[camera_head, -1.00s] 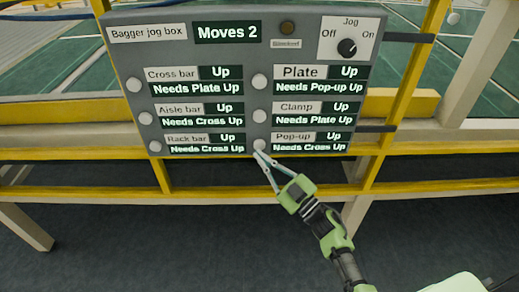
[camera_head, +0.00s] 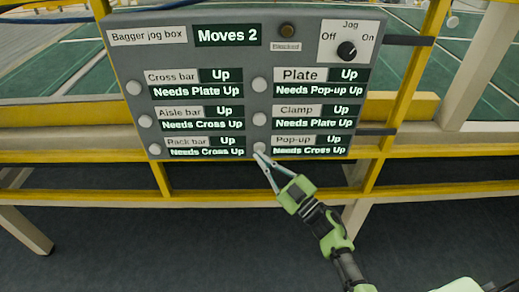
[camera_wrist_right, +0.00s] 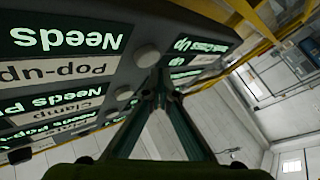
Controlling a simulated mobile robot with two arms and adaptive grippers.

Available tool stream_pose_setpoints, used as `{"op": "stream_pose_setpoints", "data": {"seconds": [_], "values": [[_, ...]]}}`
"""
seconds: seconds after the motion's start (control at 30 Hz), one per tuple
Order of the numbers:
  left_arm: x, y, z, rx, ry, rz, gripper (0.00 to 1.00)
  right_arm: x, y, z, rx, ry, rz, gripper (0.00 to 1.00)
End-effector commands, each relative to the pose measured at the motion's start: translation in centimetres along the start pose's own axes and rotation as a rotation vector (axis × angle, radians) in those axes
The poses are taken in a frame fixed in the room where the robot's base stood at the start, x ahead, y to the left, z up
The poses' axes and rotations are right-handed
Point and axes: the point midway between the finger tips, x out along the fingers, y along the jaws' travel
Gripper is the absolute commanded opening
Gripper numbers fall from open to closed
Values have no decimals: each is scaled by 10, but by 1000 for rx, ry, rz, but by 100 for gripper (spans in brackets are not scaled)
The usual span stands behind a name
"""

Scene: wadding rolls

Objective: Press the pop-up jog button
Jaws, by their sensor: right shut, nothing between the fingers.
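The grey bagger jog box (camera_head: 215,62) stands in front of me. The pop-up jog button (camera_head: 259,147) is the round pale button left of the Pop-up label (camera_head: 293,140), which reads Up and Needs Cross Up. My right gripper (camera_head: 259,155) is shut and empty, its tips at the lower edge of that button. In the right wrist view the button (camera_wrist_right: 147,57) shows just beyond the tips of the right gripper (camera_wrist_right: 161,76). I cannot tell whether they touch. My left gripper is not in view.
Other round buttons, such as the clamp button (camera_head: 259,118) and rack bar button (camera_head: 155,149), sit nearby on the panel. The display (camera_head: 228,35) reads Moves 2. The jog knob (camera_head: 347,50) points toward On. A yellow rail (camera_head: 215,188) runs below the box.

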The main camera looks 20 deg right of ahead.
Motion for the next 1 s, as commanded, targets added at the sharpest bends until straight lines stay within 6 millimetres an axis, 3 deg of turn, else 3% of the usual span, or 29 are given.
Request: {"op": "stream_pose_setpoints", "data": {"seconds": [1.0], "values": [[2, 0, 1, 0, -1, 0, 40, 6, 4, 4, 0, 0, 0, 0]]}}
